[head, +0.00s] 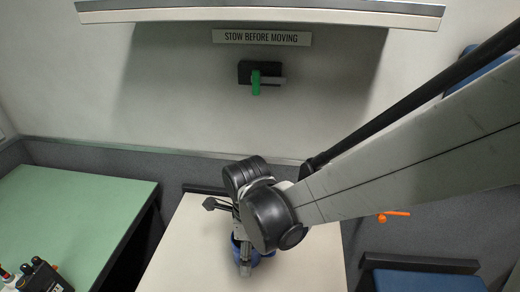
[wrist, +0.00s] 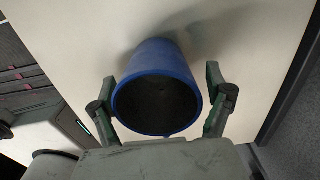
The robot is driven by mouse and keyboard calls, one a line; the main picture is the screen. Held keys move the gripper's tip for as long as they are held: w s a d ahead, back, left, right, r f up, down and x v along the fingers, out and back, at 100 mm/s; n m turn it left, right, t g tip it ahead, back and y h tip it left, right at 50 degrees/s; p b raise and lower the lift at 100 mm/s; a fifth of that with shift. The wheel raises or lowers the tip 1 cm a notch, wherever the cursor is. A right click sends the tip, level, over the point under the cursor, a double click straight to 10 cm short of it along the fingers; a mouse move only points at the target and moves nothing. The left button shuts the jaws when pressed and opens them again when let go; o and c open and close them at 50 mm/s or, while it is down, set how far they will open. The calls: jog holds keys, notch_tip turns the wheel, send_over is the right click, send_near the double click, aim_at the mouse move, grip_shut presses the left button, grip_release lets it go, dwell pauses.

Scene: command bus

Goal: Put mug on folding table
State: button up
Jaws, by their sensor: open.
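The blue mug (wrist: 160,60) is between the two spread fingers of my gripper (wrist: 161,82) in the wrist view, its dark open mouth facing the camera. A gap shows beside each finger. In the head view only parts of the mug (head: 266,255) show, behind and beside my gripper (head: 238,236). The mug appears to stand upright on the cream folding table (head: 185,245), whose top also fills much of the wrist view (wrist: 255,50). My gripper is open around the mug. The mug's handle is not clearly visible.
A green table (head: 75,215) is at the left, with a black radio-like device (head: 45,277) at its near corner. A green-handled latch (head: 256,82) is on the wall. An orange object (head: 392,215) and a blue seat (head: 425,282) are at the right. The cream table's left part is clear.

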notch_tip(320, 180, up, 11)
jog(key=p, duration=0.3)
jog(key=s+d+r+n+t, duration=0.2)
jog(key=d+r+n+t, duration=0.1)
jog(key=d+n, duration=0.6)
jog(key=s+d+r+n+t, duration=0.2)
jog(key=d+r+n+t, duration=0.2)
jog(key=d+n, duration=0.6)
jog(key=d+r, duration=0.1)
jog(key=d, duration=0.4)
jog(key=shift+d+r, duration=0.25)
jog(key=shift+r, duration=0.1)
